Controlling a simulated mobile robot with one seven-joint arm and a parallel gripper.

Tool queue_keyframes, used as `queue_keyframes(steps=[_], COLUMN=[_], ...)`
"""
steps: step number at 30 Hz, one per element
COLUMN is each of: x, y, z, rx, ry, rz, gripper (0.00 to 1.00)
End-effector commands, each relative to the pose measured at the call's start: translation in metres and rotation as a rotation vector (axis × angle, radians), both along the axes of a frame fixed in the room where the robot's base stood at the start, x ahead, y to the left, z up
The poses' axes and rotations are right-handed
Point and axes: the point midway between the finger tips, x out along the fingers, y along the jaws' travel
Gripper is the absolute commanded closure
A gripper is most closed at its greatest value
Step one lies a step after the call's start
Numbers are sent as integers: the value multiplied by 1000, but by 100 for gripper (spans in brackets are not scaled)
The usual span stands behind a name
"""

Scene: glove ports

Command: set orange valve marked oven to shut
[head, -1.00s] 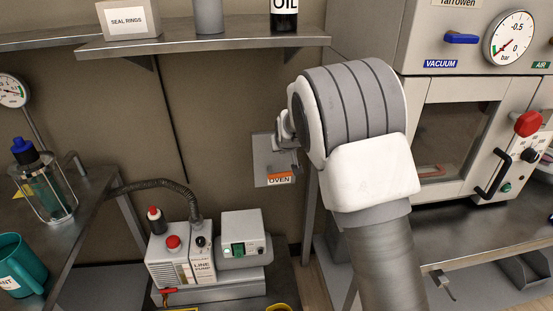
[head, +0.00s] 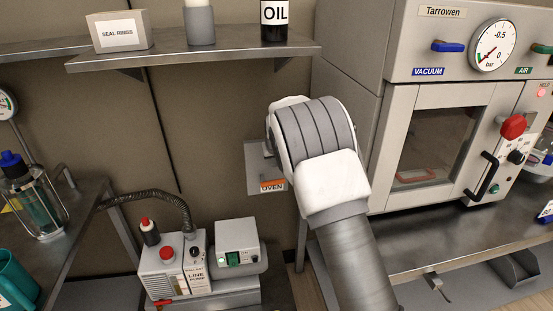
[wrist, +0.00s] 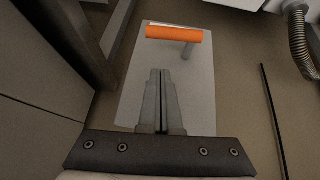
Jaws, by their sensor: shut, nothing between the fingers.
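The orange valve handle (wrist: 174,33) lies crosswise near the far end of a pale grey plate (wrist: 205,95) in the wrist view, with a grey stem beside it. In the head view the plate (head: 252,168) is on the back wall, partly hidden by my arm. A bit of orange shows there above the OVEN label (head: 272,188). My gripper (wrist: 160,74) is shut and empty, over the plate, with its fingertips pointing towards the handle and apart from it in the picture. In the head view my wrist hides the fingers.
A line pump (head: 172,265) with a hose (head: 160,185) stands below and left of the plate. A steel shelf (head: 200,55) with a seal rings box (head: 118,30) and an oil bottle (head: 275,22) is above. The Tarrowen oven (head: 350,70) stands to the right.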

Motion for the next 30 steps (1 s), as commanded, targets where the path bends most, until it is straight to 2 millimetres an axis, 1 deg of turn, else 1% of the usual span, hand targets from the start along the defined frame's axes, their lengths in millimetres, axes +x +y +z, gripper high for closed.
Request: queue_keyframes(steps=[1, 3, 6, 9, 13, 22, 27, 30], x=[5, 2, 0, -2, -3, -3, -3, -4], y=[0, -1, -2, -4, -4, -4, -9, -10], z=[-10, -22, -34, -42, -46, -46, -60, -60], rx=[-1, -1, 0, -1, 0, 0, 0, -1], ry=[1, 2, 1, 1, -1, -1, 1, 2], rz=[1, 1, 0, 1, 1, 1, -1, 1], gripper=[100, 100, 100, 100, 100, 100, 100, 100])
